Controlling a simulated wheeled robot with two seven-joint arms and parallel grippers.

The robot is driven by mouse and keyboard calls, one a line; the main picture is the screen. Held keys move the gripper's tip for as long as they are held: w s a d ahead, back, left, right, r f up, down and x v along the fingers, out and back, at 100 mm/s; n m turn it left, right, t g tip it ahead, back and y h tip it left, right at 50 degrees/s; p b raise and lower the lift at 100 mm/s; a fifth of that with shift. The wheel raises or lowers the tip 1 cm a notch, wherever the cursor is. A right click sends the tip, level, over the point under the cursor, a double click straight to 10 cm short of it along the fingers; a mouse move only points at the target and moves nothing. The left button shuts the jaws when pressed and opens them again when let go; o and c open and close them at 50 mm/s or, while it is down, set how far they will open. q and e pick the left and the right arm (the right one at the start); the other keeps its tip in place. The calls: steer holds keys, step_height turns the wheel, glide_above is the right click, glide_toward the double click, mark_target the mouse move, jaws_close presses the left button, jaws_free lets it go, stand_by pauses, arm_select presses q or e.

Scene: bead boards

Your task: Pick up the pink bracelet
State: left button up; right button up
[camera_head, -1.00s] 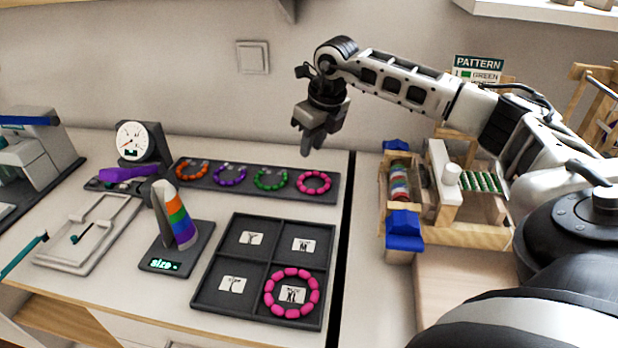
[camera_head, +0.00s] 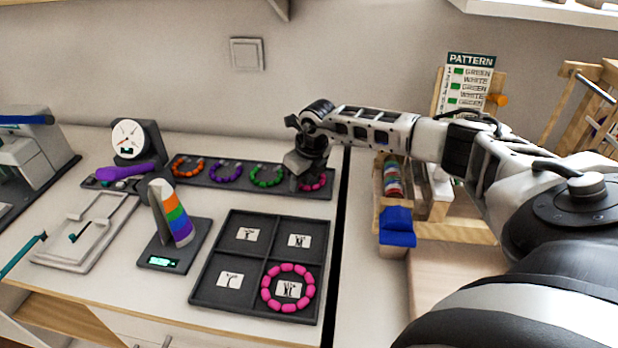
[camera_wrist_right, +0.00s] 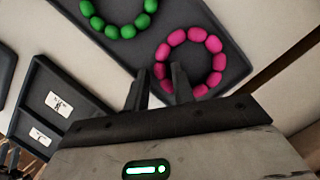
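A pink bracelet (camera_head: 319,183) lies at the right end of the long dark display tray (camera_head: 250,188), partly hidden behind my right gripper (camera_head: 297,184). In the right wrist view this bracelet (camera_wrist_right: 213,44) is a ring of pink beads. My right gripper (camera_wrist_right: 160,88) is open, its two fingers apart at the ring's near left edge. One finger is over the ring's inside, the other outside it. I cannot tell whether they touch the beads. A second pink bracelet (camera_head: 266,297) lies in the front right compartment of the four-part sorting tray (camera_head: 236,262).
A green bracelet (camera_head: 266,182) lies close left of the gripper, then purple (camera_head: 226,179) and orange (camera_head: 187,174) ones. A striped cone (camera_head: 176,222) on a scale stands left of the sorting tray. A wooden bead rack with blue parts (camera_head: 397,228) stands right.

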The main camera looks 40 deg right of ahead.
mark_target(301, 185)
jaws_close()
steer(key=shift+r, duration=0.1)
steer(key=shift+r, duration=0.5)
step_height(301, 185, up, 2)
steer(key=shift+r, duration=0.2)
steer(key=s+a+r+b, duration=0.2)
steer(key=s+a+r, duration=0.7)
steer(key=a, duration=0.1)
steer(key=shift+s+r, duration=0.25)
steer(key=shift+s, duration=0.05)
steer(key=shift+a, duration=0.15)
